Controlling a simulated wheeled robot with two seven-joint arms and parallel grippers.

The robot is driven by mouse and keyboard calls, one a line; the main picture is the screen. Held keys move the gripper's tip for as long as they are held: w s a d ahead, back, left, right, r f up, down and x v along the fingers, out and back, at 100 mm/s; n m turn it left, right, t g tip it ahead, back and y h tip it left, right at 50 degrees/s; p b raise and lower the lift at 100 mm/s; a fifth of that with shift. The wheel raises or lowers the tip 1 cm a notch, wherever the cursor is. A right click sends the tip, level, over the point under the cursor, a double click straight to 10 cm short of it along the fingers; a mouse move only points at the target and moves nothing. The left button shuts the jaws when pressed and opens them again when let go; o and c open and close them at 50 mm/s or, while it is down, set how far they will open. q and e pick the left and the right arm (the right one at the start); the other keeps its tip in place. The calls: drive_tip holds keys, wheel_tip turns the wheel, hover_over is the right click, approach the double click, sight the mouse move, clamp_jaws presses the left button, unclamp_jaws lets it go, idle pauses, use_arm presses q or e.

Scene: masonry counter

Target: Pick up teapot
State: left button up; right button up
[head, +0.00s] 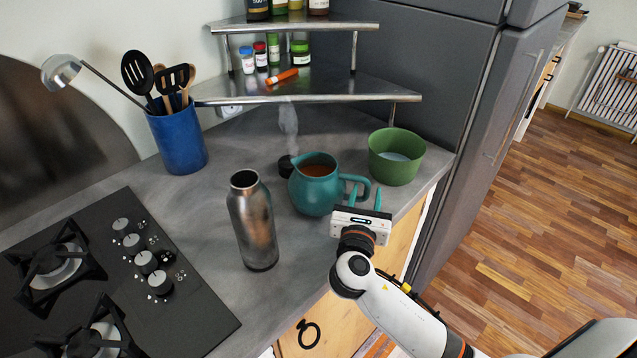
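The teapot (313,192) is a round teal pot with brown liquid inside, upright on the grey counter. Its looped handle points right, and steam rises behind it. My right gripper (365,194) is just in front of the handle, with two teal fingers pointing away and spread apart. The fingers are at the handle's near side; I cannot tell whether they touch it. Nothing is clearly held. My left gripper is not in view.
A metal bottle (253,222) stands left of the teapot, a green bowl (395,160) right of it. A small black object (286,167) is beside the teapot. A blue utensil holder (178,142), gas hob (98,280) and corner shelf (330,90) surround the area.

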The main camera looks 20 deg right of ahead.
drive_tip(key=x, duration=0.3)
drive_tip(key=shift+s, duration=0.1)
clamp_jaws()
drive_tip(key=shift+a, duration=0.1)
idle(1.1)
drive_tip(key=shift+r, duration=0.1)
